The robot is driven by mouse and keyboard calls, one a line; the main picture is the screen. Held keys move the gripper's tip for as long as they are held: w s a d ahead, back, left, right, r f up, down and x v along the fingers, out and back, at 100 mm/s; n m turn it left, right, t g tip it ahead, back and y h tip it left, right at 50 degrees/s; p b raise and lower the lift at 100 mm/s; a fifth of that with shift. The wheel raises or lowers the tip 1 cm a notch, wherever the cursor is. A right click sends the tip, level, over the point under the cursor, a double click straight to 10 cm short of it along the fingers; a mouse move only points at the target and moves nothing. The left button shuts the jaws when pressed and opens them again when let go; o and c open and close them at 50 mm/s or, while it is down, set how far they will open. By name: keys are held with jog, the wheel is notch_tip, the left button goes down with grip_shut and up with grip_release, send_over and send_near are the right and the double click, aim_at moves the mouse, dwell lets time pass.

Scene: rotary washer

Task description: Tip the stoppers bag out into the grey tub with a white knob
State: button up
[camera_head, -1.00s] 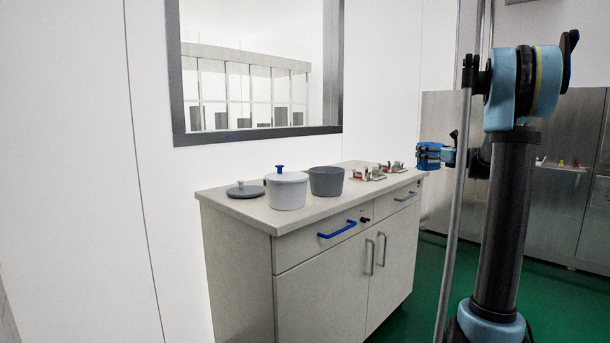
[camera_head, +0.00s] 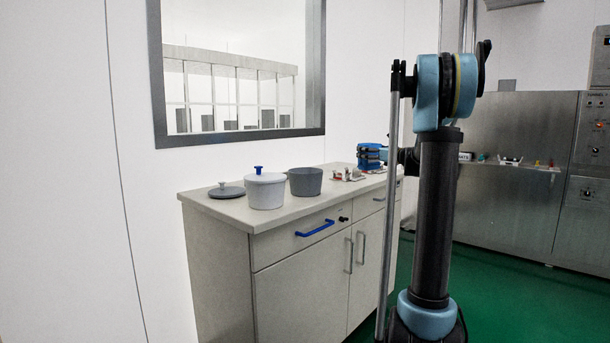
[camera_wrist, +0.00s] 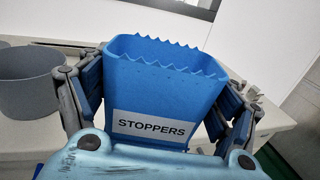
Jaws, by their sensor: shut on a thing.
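The blue bag (camera_wrist: 165,80), with a jagged open top and a STOPPERS label, is held upright between the fingers of my gripper (camera_wrist: 160,92). Its contents are hidden. In the head view the bag (camera_head: 368,157) is above the right part of the counter. The open grey tub (camera_head: 305,182) stands on the counter to the left of the bag; its inside bottom is hidden. It also shows at the left of the wrist view (camera_wrist: 28,85). A grey lid with a pale knob (camera_head: 227,192) lies flat at the counter's left end.
A white tub with a blue-knobbed lid (camera_head: 265,190) stands between the grey lid and the grey tub. Small red and metal items (camera_head: 347,175) lie right of the grey tub. The counter (camera_head: 225,208) stands against a windowed wall. Steel machines (camera_head: 520,190) stand at right.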

jog(key=w+a+f+n+g+y, duration=0.1)
jog(key=a+f, duration=0.1)
jog(key=a, duration=0.3)
jog(key=w+a+f+n+g+y, duration=0.1)
jog(key=w+a+f, duration=0.1)
jog(key=a, duration=0.3)
jog(key=w+a+f+n+g+y, duration=0.1)
jog(key=w+a+f, duration=0.1)
jog(key=a+f, duration=0.2)
jog(key=shift+w+a+f+g+y, duration=0.1)
jog(key=shift+a+g+y, duration=0.2)
jog(key=shift+a, duration=0.4)
